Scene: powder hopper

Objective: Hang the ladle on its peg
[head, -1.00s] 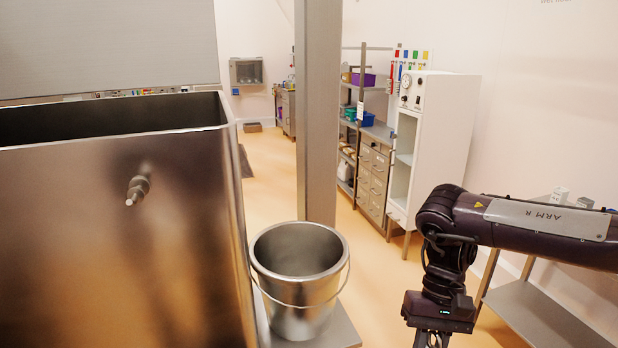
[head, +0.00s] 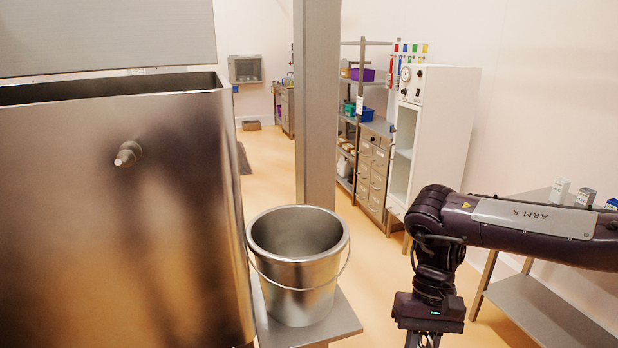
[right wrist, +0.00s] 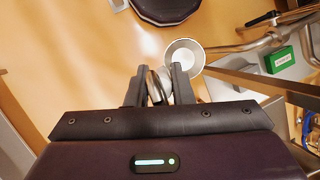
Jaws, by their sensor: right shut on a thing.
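The peg (head: 127,153) is a short metal stub with a pale tip. It sticks out of the hopper's (head: 100,230) steel front wall in the head view, with nothing on it. My right gripper (right wrist: 160,85) is shut on the ladle (right wrist: 185,54), whose pale round bowl shows just beyond the fingers in the right wrist view. The grip is on a grey metal part between the fingers. In the head view the right gripper is mostly cut off at the bottom edge, right of the peg and bucket, and the ladle is out of sight. My left gripper is not in view.
A steel bucket (head: 297,292) stands on a small ledge (head: 335,325) beside the hopper. A grey post (head: 317,110) rises behind it. A steel side table (head: 540,305) is at the right. A white cabinet (head: 430,150) and shelves stand farther back. Open floor lies between.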

